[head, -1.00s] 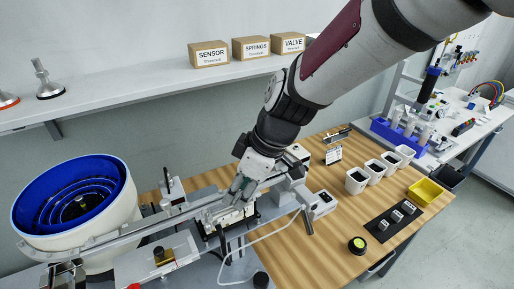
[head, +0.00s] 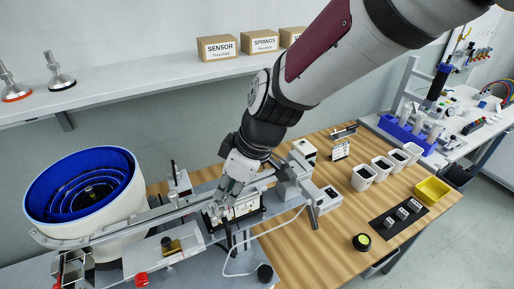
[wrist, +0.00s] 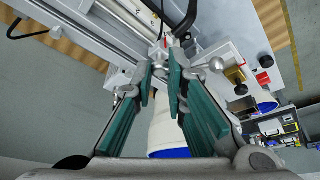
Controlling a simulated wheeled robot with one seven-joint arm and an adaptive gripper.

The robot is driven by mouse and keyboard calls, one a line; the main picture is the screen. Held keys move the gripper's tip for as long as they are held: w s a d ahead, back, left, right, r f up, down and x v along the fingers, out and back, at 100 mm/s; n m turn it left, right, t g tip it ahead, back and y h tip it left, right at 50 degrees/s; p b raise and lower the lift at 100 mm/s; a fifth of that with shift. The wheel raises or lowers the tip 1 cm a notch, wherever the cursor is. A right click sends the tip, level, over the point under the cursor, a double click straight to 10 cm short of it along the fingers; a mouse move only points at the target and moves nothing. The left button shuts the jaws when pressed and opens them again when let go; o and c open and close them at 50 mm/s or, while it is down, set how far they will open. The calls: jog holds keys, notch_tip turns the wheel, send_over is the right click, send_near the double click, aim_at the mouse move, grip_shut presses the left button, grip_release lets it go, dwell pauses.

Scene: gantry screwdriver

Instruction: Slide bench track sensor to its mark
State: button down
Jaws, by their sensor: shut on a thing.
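My gripper (head: 226,192) is low over the bench track (head: 165,214), near the middle of the bench fixture. In the wrist view its two teal-padded fingers (wrist: 164,75) are close together, shut on a small light piece (wrist: 160,51) at the tips. I take this piece to be the track sensor; the fingers hide most of it, and the head view does not show it clearly. I cannot make out the mark. A small upright black-and-white device (head: 176,178) stands behind the track.
A blue-lined bowl feeder (head: 85,190) stands left of the gripper. A block with a brass knob (head: 171,246) and a red knob (head: 141,279) are in front of the track. A white cable (head: 262,232) loops nearby. White cups (head: 363,177) and a yellow bin (head: 432,190) stand at right.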

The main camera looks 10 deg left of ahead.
jog(key=shift+s+a, duration=0.15)
jog(key=shift+a, duration=0.05)
jog(key=c, duration=1.6)
grip_release()
jog(key=shift+a, duration=0.1)
jog(key=shift+r, duration=0.1)
jog(key=v, duration=1.2)
